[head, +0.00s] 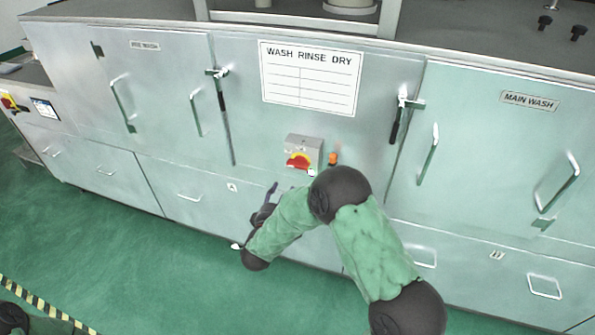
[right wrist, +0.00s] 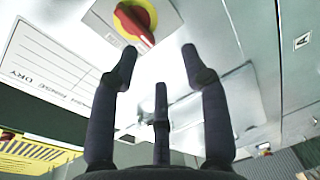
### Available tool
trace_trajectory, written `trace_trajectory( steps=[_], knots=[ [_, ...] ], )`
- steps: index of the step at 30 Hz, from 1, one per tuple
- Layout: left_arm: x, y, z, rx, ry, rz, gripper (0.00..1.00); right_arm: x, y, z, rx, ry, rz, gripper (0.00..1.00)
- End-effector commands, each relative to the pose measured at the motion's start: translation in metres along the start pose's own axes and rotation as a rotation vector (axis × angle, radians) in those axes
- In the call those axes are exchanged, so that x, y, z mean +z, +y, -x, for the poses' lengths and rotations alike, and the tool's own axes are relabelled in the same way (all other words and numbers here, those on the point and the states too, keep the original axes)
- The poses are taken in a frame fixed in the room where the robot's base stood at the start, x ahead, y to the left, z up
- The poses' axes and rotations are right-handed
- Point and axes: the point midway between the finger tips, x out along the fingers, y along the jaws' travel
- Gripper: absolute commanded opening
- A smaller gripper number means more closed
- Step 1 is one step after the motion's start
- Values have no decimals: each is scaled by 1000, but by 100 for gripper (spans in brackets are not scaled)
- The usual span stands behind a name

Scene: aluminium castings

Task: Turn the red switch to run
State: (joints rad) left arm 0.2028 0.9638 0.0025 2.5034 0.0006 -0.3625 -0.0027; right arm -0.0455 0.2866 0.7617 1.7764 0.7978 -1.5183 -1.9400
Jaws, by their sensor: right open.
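The red switch (head: 298,162) is a red handle on a yellow disc, on a small grey box on the front of the middle cabinet panel. In the right wrist view the red handle (right wrist: 136,27) lies slantwise at the top, and no run mark is readable. My right gripper (head: 270,193) is below and left of the switch in the head view. In the right wrist view its dark fingers (right wrist: 159,60) are spread, empty and apart from the handle. My left gripper is not in view.
An orange lamp (head: 333,158) sits just right of the switch box. A white sign (head: 311,78) reading "WASH RINSE DRY" hangs above. Door latches (head: 218,95) and handles (head: 434,155) stick out on both sides. Green floor (head: 130,250) lies open in front.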

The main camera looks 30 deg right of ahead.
Motion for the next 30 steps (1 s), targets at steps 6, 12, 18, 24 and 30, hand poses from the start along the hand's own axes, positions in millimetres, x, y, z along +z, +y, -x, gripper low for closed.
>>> trace_trajectory(
  steps=[6, 12, 18, 24, 30],
  knots=[
    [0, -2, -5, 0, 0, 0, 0, 11, 24, -2, 80, -81, 101, 46],
    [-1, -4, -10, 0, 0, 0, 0, 14, 26, -22, 85, -89, 106, 46],
    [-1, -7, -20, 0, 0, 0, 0, 17, 28, -58, 83, -87, 106, 46],
    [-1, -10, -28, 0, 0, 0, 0, 19, 31, -88, 82, -86, 106, 46],
    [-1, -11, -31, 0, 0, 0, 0, 19, 33, -104, 83, -83, 106, 46]
  ],
)
